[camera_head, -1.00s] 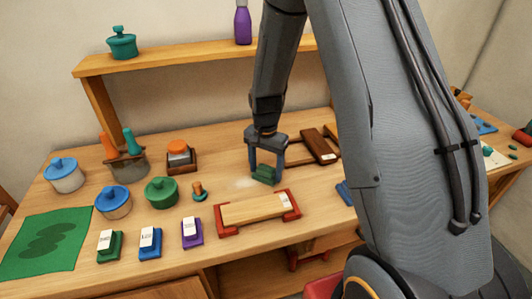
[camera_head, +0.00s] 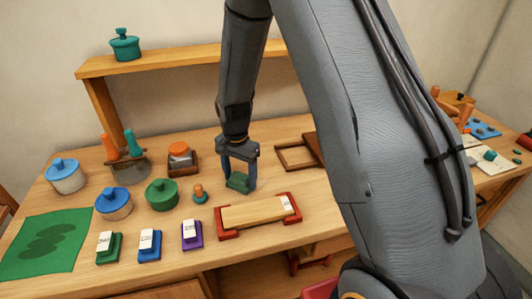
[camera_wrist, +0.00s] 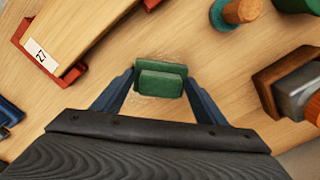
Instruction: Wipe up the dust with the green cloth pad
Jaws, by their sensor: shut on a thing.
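The green cloth pad (camera_head: 237,183) is between the fingers of my gripper (camera_head: 239,178), which is shut on it. The pad is at the tabletop, just behind the wooden block in the red holder. It also shows in the wrist view (camera_wrist: 160,82), held between the two blue fingers of my gripper (camera_wrist: 160,90).
The wooden block (camera_head: 255,211) in its red holder is close in front of the pad. An orange-topped peg (camera_head: 199,193) and green pot (camera_head: 161,194) stand to the left. Brown frames (camera_head: 295,156) lie behind right. A shelf (camera_head: 180,61) spans the back.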

